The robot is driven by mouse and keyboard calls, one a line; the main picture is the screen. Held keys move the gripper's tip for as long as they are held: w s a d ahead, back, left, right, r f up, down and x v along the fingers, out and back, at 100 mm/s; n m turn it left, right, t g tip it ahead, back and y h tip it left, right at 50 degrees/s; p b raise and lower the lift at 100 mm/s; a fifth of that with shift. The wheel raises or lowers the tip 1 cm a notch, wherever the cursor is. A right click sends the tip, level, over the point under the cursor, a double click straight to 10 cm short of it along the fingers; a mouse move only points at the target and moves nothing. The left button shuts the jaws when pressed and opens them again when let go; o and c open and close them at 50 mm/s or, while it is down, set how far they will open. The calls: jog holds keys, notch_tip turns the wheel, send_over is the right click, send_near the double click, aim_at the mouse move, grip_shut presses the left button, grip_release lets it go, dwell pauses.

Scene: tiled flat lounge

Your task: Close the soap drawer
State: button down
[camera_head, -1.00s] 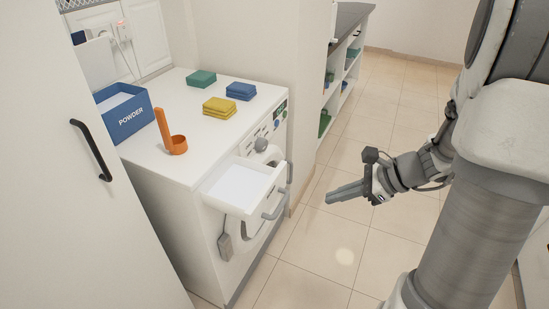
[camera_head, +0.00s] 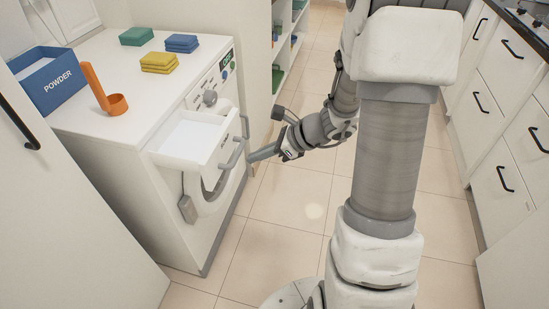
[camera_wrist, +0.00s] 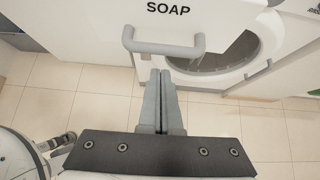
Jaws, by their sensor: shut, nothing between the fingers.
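The soap drawer (camera_head: 188,138) is a white tray pulled out from the upper front of the white washing machine (camera_head: 120,137). White contents show inside it. Its front, marked "SOAP", and its grey bar handle (camera_wrist: 163,46) show in the wrist view. My gripper (camera_head: 252,158) is in front of the drawer, just off its handle in the head view. In the wrist view my gripper (camera_wrist: 161,75) has its fingers together and empty, with the tips just below the handle. I cannot tell whether they touch it.
The round washer door (camera_wrist: 220,50) is below the drawer. On the machine top are a blue POWDER box (camera_head: 52,78), an orange scoop (camera_head: 114,104) and several coloured sponges (camera_head: 159,62). White cabinets (camera_head: 495,110) stand at the right. The tiled floor (camera_head: 270,230) in front is clear.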

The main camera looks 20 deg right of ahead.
aim_at(190, 146)
jog(key=shift+w+a+r, duration=0.15)
jog(key=shift+w+a, duration=0.3)
jog(key=shift+a, duration=0.15)
jog(key=w+a, duration=0.3)
jog(key=a, duration=0.1)
jog(key=w+a, duration=0.3)
jog(key=a, duration=0.1)
jog(key=w+a, duration=0.3)
jog(key=a, duration=0.1)
jog(key=shift+a, duration=0.1)
jog(key=shift+a+r, duration=0.15)
